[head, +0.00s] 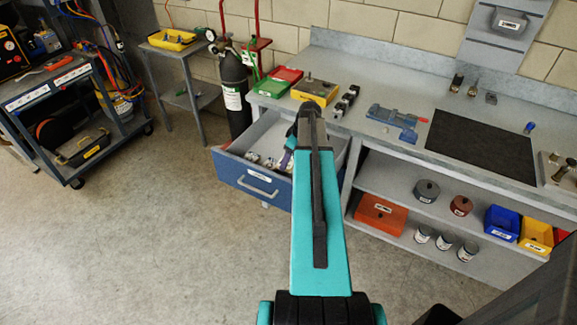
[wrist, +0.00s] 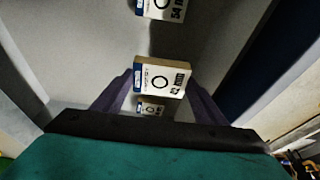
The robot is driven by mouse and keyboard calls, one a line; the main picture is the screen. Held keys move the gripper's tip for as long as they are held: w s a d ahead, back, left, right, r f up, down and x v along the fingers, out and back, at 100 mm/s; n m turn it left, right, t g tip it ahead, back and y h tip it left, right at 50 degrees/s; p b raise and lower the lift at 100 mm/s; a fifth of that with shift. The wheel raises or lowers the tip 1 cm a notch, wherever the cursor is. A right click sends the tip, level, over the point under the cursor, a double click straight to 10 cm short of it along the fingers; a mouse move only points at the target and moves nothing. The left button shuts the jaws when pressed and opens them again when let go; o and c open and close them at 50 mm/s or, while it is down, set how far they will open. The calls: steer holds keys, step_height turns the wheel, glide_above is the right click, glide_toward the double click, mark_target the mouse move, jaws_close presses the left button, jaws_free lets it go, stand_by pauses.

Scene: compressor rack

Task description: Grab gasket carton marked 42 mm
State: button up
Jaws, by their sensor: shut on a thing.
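In the wrist view a small white carton (wrist: 162,78) with a black ring and a marking that reads 42 mm sits between the purple fingers of my gripper (wrist: 160,84). The gripper is shut on it, inside the open blue drawer (head: 245,182). A similar carton (wrist: 160,8) marked 34 mm lies beyond it at the top edge, partly cut off. Another small carton (wrist: 150,108) shows between the fingers nearer the wrist; its marking is too small to read. In the head view my arm hides most of the gripper (head: 287,160) and the cartons.
The drawer walls (wrist: 238,60) stand close on both sides. A dark gas cylinder (head: 234,95) stands left of the drawer. The floor in front is clear.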

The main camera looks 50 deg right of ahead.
steer(key=shift+r, duration=0.5)
stand_by(0.3)
